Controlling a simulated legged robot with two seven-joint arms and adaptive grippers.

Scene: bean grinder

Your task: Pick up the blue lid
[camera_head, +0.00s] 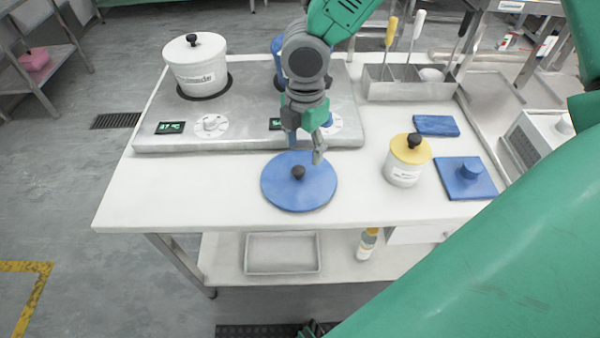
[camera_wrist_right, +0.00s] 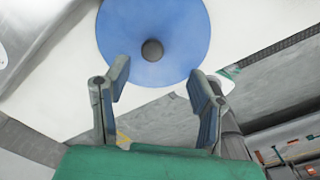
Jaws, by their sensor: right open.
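The blue lid (camera_head: 280,190) is a round flat disc with a black knob (camera_head: 298,172). It lies on the white table in front of the cooktop. In the right wrist view the blue lid (camera_wrist_right: 185,30) is ahead of the fingers, its dark knob (camera_wrist_right: 152,50) between them in the picture. My right gripper (camera_head: 305,149) is open and empty, just behind and above the knob in the head view. Its two fingers also show spread apart in the right wrist view (camera_wrist_right: 160,75). My left gripper is not in view.
A white pot (camera_head: 195,68) stands on the grey cooktop (camera_head: 245,105). A blue vessel is partly hidden behind my arm. To the right are a yellow-lidded canister (camera_head: 402,172), a blue square lid (camera_head: 455,185), a blue block (camera_head: 436,125) and a utensil holder (camera_head: 405,88). Table left of the lid is clear.

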